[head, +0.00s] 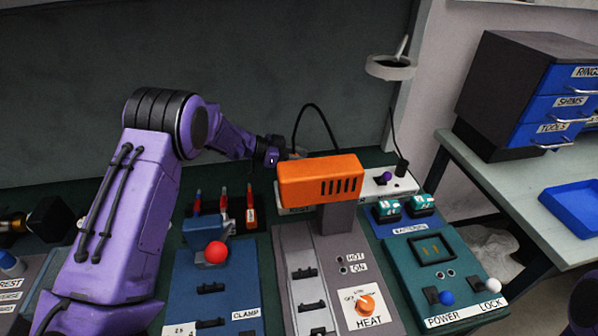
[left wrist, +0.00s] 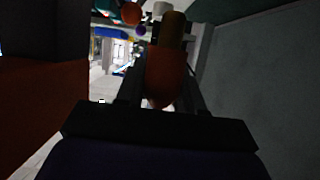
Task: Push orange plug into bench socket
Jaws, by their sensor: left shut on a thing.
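My left gripper (head: 288,154) reaches behind the orange heater housing; its fingertips are mostly hidden in the head view. In the left wrist view, an orange plug (left wrist: 165,72) with a brownish cylindrical end sits between the dark fingers, which are shut on it. The plug is held in the air and cannot be made out in the head view. A white socket block (head: 404,187) stands at the bench's back right, right of the heater. A black plug stands in it and a purple knob is on it. My right gripper is not in view.
The orange heater housing (head: 318,180) stands close in front of my left gripper. A black cable (head: 318,112) arcs up behind it.

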